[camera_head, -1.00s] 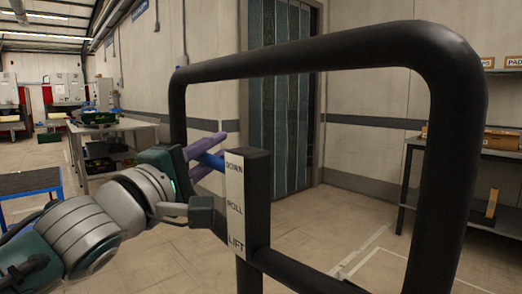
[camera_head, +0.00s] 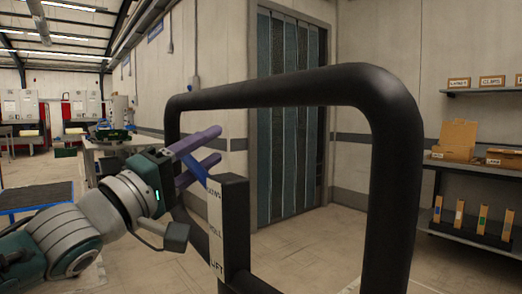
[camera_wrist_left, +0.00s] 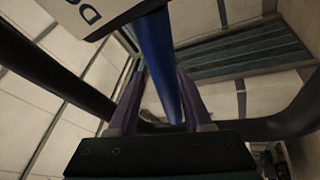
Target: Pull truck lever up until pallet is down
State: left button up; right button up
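The truck lever (camera_head: 196,168) is a blue bar at the top of the black control box (camera_head: 238,215), by the upper of the labels DOWN, ROLL and LIFT. It slants up and left. My left gripper (camera_head: 213,146) has purple fingers, spread with one on each side of the lever. In the left wrist view, the lever (camera_wrist_left: 156,50) runs between the fingers (camera_wrist_left: 158,88), with a gap on the left and little or none on the right. My right gripper is not in view. No pallet is visible.
The truck's black tubular handle frame (camera_head: 290,88) surrounds the control box and stands close to my left arm. Shelves with boxes (camera_head: 470,145) stand at the right. A strip-curtain doorway (camera_head: 285,120) is behind. Open floor lies between.

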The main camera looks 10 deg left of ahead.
pick_arm(q)
jog(key=shift+r, duration=0.1)
jog(key=v, duration=1)
dwell(0.4)
